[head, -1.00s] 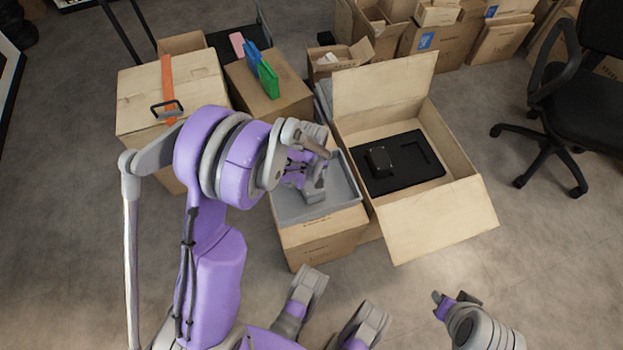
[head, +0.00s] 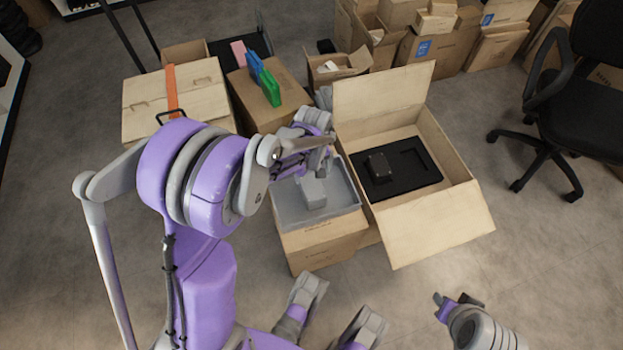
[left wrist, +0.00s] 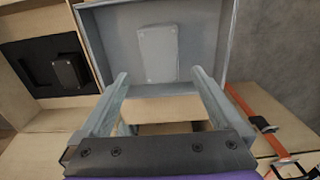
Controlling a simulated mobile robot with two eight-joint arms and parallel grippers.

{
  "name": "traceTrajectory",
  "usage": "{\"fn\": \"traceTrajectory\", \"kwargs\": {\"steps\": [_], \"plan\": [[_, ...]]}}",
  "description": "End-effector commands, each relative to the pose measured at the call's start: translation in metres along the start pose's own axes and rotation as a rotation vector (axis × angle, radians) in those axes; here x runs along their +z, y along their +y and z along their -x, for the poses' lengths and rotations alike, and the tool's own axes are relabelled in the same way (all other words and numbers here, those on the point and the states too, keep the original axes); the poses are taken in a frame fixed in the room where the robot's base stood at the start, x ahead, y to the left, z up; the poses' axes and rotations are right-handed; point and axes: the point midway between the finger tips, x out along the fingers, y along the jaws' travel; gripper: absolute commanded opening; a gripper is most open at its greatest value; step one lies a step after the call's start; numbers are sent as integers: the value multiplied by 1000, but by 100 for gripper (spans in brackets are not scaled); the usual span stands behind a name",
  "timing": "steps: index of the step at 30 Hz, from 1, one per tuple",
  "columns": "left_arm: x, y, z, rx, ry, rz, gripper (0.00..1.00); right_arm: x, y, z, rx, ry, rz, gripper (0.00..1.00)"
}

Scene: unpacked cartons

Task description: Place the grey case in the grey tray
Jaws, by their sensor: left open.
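The grey case (head: 313,194), a small box, lies in the grey tray (head: 344,205), which rests on a brown carton. In the left wrist view the case (left wrist: 157,53) lies flat inside the tray (left wrist: 98,52), apart from my fingers. My left gripper (head: 322,150) is over the far part of the tray in the head view, beyond the case. In the left wrist view its two fingers (left wrist: 160,76) are spread with nothing between them. My right gripper (head: 457,302) seems to show at the lower right; its jaws are unclear.
An open carton (head: 440,225) right of the tray holds a black foam insert (head: 405,183) with a dark box (head: 379,164) in it. A carton with an orange strap (head: 172,90) and one with coloured folders (head: 268,85) stand behind left. An office chair (head: 570,100) stands right.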

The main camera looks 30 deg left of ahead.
Motion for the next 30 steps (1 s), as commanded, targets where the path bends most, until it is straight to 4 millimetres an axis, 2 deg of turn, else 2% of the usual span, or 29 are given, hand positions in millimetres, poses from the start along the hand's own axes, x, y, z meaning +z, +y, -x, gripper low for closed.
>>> {"fn": "traceTrajectory", "kwargs": {"steps": [1, 3, 8, 11, 14, 18, 21, 27, 30], "plan": [[0, 0, 11, 0, 1, 0, 100, -1, 0, 5, 0, 2, 0, 36], [0, 0, 20, 0, 0, 0, 100, -2, 0, 7, 0, 3, 0, 36], [2, -1, 33, 2, 3, -7, 100, -3, 0, 10, 0, 4, 0, 36], [12, -3, 47, 15, 17, -52, 100, -3, 0, 10, 0, 4, 0, 36], [31, -10, 69, 41, 51, -145, 100, -3, 0, 10, 0, 3, 0, 36], [69, -26, 101, 85, 122, -328, 100, -3, 0, 10, 0, 3, 0, 36], [97, -41, 117, 113, 178, -462, 100, -3, 0, 10, 0, 3, 0, 36], [142, -70, 128, 153, 290, -700, 100, -3, 0, 10, 0, 3, 0, 36], [157, -80, 128, 163, 330, -780, 100, -3, 0, 10, 0, 3, 0, 36]]}}
